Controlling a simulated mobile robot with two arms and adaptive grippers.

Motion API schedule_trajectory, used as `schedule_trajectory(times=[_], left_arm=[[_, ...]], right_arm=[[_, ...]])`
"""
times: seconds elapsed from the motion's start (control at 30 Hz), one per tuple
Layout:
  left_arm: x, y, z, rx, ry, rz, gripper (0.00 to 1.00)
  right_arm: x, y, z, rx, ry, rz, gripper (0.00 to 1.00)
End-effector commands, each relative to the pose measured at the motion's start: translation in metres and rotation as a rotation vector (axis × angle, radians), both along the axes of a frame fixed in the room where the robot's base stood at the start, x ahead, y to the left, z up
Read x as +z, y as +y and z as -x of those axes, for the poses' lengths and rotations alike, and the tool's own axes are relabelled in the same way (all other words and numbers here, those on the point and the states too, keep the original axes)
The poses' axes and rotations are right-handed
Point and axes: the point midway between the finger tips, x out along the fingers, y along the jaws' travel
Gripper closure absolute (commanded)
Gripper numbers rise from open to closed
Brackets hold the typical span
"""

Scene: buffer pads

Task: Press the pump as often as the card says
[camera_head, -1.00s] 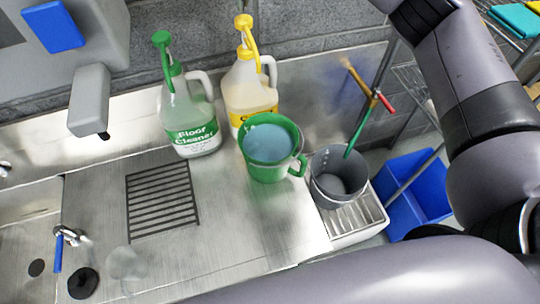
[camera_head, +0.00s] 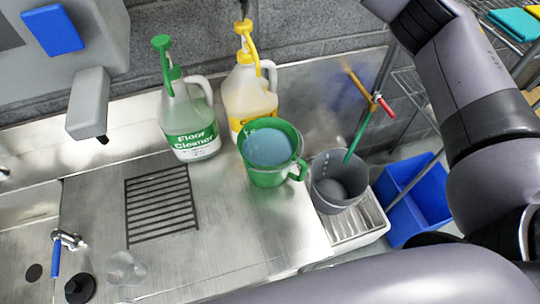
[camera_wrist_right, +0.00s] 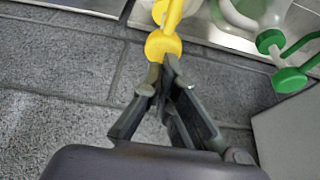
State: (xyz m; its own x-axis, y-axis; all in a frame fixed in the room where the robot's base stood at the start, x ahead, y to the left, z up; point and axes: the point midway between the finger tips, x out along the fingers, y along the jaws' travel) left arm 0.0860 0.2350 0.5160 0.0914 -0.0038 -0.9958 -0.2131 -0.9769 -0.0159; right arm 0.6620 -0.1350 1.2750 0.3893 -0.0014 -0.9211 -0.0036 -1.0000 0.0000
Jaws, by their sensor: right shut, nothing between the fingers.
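A white jug with a yellow label (camera_head: 250,92) stands at the back of the steel counter, with a yellow pump (camera_head: 243,28) on top. A second jug, labelled Floor Cleaner (camera_head: 190,125), has a green pump (camera_head: 162,43) and stands to its left. My right gripper (camera_wrist_right: 166,68) is shut and empty, its fingertips at the yellow pump head (camera_wrist_right: 163,44) in the wrist view; I cannot tell whether they touch. Only its dark tip shows at the top of the head view. I see no readable card. My left gripper is not in view.
A green measuring jug (camera_head: 272,178) with blue liquid stands in front of the yellow-pump jug. A grey bucket (camera_head: 325,195) stands to its right on a ribbed tray. A blue bin (camera_head: 420,210) is at right.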

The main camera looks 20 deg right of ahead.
Motion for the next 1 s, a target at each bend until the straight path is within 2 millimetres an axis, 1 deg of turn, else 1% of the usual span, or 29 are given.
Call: schedule_trajectory(times=[0.53,1.0], left_arm=[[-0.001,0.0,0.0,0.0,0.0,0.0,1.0],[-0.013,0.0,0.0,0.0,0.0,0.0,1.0]], right_arm=[[-0.001,0.0,0.0,0.0,0.0,0.0,1.0],[-0.022,0.0,0.0,0.0,0.002,0.001,1.0]])
